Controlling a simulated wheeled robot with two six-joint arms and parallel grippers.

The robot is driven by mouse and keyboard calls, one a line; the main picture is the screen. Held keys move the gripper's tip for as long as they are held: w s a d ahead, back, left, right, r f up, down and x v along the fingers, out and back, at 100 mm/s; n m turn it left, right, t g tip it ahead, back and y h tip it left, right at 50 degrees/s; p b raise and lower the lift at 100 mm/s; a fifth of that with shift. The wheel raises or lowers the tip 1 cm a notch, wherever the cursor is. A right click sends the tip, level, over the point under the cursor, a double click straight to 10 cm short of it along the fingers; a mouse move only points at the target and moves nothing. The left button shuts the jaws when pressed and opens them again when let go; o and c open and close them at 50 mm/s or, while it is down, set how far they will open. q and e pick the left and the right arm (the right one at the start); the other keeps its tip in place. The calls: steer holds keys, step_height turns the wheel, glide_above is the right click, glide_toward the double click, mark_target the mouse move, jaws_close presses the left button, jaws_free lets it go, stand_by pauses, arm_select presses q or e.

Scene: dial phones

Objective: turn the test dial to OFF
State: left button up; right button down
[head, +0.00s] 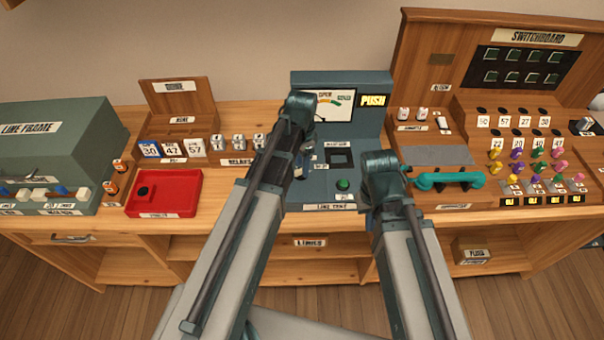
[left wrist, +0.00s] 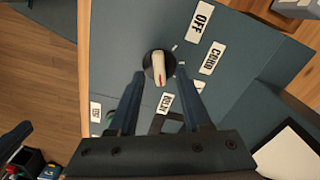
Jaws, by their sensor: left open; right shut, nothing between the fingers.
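The test dial (left wrist: 158,68) is a round black base with a pale knob in the left wrist view. The red mark on its knob faces the RELAY label (left wrist: 165,103); the OFF label (left wrist: 201,20) and the CORD label (left wrist: 212,57) lie elsewhere around it. My left gripper (left wrist: 159,72) is open, its fingertips on either side of the knob; I cannot tell whether they touch it. In the head view my left gripper (head: 303,168) is over the line test panel (head: 318,190) and hides the dial. My right gripper (head: 373,200) is shut and empty at the panel's right edge.
A green button (head: 343,185) is on the panel right of my left gripper. A teal handset (head: 445,181) lies just right of my right gripper. The switchboard (head: 520,100) stands at right. A red tray (head: 165,193) and the line frame (head: 55,150) are at left.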

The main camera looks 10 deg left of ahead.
arm_select(q)
steer(key=shift+f+b, duration=0.3)
steer(key=shift+f, duration=0.35)
arm_select(e)
steer(key=shift+f, duration=0.6)
arm_select(q)
jaws_close()
